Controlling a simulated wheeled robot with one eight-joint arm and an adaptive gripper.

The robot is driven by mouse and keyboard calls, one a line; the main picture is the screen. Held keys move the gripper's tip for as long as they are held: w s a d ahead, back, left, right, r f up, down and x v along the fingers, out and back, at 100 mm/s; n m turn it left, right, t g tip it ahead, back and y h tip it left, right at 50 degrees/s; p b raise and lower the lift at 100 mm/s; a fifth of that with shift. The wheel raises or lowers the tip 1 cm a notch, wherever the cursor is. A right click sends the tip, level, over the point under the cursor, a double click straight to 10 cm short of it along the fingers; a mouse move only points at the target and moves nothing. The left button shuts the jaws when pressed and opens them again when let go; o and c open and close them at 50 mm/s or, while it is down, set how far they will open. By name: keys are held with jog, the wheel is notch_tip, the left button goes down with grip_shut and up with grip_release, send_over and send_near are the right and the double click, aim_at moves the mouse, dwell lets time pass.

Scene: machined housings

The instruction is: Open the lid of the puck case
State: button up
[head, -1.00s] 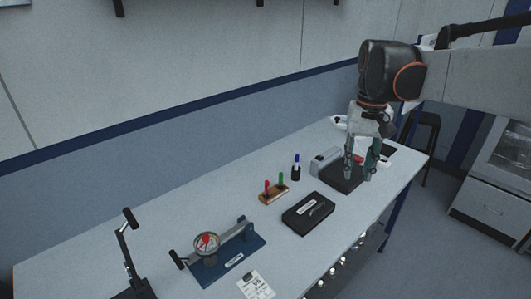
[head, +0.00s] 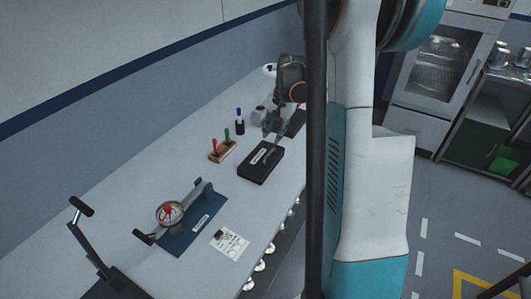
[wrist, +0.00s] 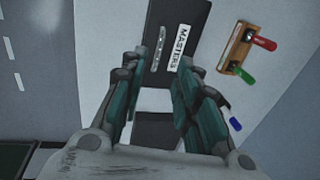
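The black case (head: 261,162) lies flat on the table with its lid down; I take it to be the puck case. In the wrist view the case (wrist: 203,18) shows at the top, with a white label reading MASTERS and a grey strip beside it. My gripper (head: 273,127) is above the table by the far end of the case. Contact with the case cannot be told.
A wooden block (head: 222,151) with red and green pegs stands left of the case, near a blue marker (head: 239,122) in a holder. A blue-based gauge fixture (head: 190,222) and a paper sheet (head: 229,243) lie nearer. A dark plate (wrist: 155,130) lies below the fingers.

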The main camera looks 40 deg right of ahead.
aim_at(268, 155)
jog(key=f, duration=0.3)
jog(key=w+f+b, duration=0.1)
jog(key=f, duration=0.2)
jog(key=w+f+b, duration=0.1)
jog(key=f, duration=0.3)
jog(key=shift+a, duration=0.35)
jog(key=shift+r, duration=0.1)
grip_shut()
